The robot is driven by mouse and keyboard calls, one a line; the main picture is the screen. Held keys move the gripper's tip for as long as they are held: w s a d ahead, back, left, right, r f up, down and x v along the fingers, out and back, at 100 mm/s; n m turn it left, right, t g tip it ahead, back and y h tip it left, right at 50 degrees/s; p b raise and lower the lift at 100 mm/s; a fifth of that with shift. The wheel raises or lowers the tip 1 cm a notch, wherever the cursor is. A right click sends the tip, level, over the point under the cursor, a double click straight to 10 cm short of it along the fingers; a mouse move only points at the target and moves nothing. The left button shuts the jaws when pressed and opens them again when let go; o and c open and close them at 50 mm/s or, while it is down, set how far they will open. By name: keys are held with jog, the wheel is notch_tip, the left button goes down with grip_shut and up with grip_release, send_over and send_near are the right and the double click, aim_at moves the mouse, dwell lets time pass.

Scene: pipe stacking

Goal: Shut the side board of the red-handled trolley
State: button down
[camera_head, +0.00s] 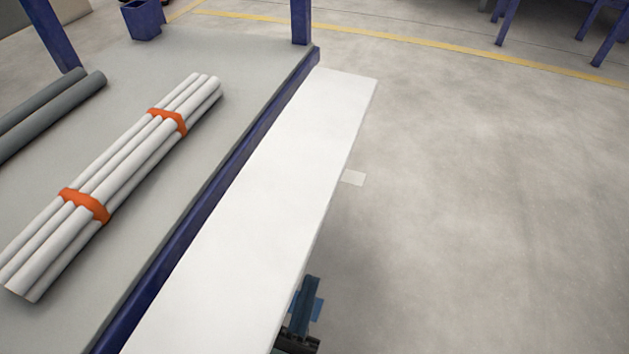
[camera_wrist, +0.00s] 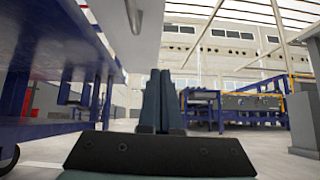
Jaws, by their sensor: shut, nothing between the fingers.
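The trolley has a grey deck (camera_head: 215,125) with a blue edge rail. Its long white side board (camera_head: 270,180) is open, folded outward along the right side of the deck. No red handle can be made out. My gripper (camera_head: 308,290) is low beside the board's outer edge, partly hidden by it. In the wrist view its fingers (camera_wrist: 163,85) are together, pointing up, with nothing between them. The white panel (camera_wrist: 138,35) rises just left of the fingertips there; I cannot tell whether they touch it.
A bundle of white pipes (camera_head: 120,185) with orange straps lies on the deck. Dark grey pipes (camera_head: 45,115) lie at the left. Blue posts (camera_head: 301,22) stand at the deck's far corners. The concrete floor (camera_head: 480,210) to the right is clear. Blue racks (camera_wrist: 205,110) stand farther off.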

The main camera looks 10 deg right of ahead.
send_near(334, 193)
jog(key=w+d+r, duration=0.1)
jog(key=w+d, duration=0.2)
jog(key=w, duration=0.1)
jog(key=shift+w+a+r+b, duration=0.15)
jog(key=shift+r+b, duration=0.4)
jog(key=shift+r, duration=0.4)
